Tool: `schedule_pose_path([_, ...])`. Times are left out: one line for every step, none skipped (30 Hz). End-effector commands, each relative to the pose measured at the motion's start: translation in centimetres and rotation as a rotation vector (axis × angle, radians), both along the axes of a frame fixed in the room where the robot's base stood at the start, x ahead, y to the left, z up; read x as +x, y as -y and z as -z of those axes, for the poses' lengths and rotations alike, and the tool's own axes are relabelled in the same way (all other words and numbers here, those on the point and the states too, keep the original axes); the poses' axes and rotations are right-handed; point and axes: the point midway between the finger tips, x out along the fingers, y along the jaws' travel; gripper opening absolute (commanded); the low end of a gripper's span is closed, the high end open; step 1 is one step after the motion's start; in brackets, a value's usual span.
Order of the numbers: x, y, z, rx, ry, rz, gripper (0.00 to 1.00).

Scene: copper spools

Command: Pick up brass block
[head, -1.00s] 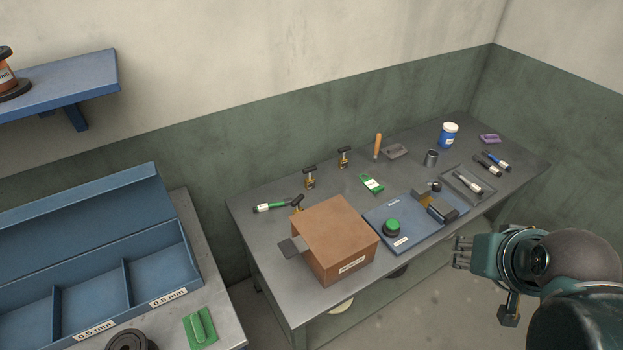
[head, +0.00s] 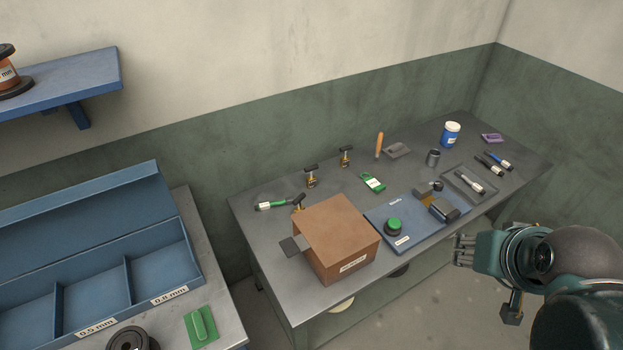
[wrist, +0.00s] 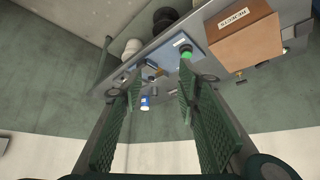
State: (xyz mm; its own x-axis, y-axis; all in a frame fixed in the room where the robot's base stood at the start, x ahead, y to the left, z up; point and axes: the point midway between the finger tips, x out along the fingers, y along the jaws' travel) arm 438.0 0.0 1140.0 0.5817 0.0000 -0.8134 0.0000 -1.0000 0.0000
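A small brass-coloured block (head: 423,198) sits on the blue board (head: 375,221) on the grey workbench. It is beside a dark block and behind and to the right of a green round knob. My gripper (head: 463,251) hangs in front of the bench's front edge, to the right of and apart from the block. In the wrist view its two green ridged fingers are spread apart (wrist: 160,97) with nothing held between them.
A brown box (head: 336,235) stands left of the board. Clamps (head: 311,177), a grey tray (head: 456,174), pens, a metal cup (head: 433,158) and a blue-and-white jar (head: 450,134) stand around. A blue compartment bin (head: 155,283) is on the left table.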

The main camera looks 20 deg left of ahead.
Motion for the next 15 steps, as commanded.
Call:
schedule_pose_path([0.0,0.0,-0.4,0.000,0.000,0.000,0.33])
schedule_pose_path([0.0,0.0,-0.6,0.000,0.000,0.000,0.33])
schedule_pose_path([0.0,0.0,-1.0,0.000,0.000,0.000,0.33])
schedule_pose_path([0.0,0.0,-1.3,0.000,0.000,0.000,0.33])
schedule_pose_path([0.0,0.0,-1.7,0.000,0.000,0.000,0.33])
schedule_pose_path([-0.1,0.0,-2.3,0.000,0.000,0.000,0.33])
schedule_pose_path([0.0,0.0,-2.5,0.000,0.000,0.000,0.33])
schedule_pose_path([0.0,0.0,-2.8,0.000,0.000,0.000,0.33])
schedule_pose_path([0.0,0.0,-3.2,0.000,0.000,0.000,0.33])
schedule_pose_path([0.0,0.0,-3.6,0.000,0.000,0.000,0.33])
schedule_pose_path([0.0,0.0,-3.9,0.000,0.000,0.000,0.33])
schedule_pose_path([0.0,0.0,-4.4,0.000,0.000,0.000,0.33])
schedule_pose_path([0.0,0.0,-4.8,0.000,0.000,0.000,0.33])
schedule_pose_path([0.2,-0.1,-4.8,0.002,-0.003,0.001,0.33])
schedule_pose_path([0.5,-0.2,-5.0,0.004,-0.006,0.003,0.33])
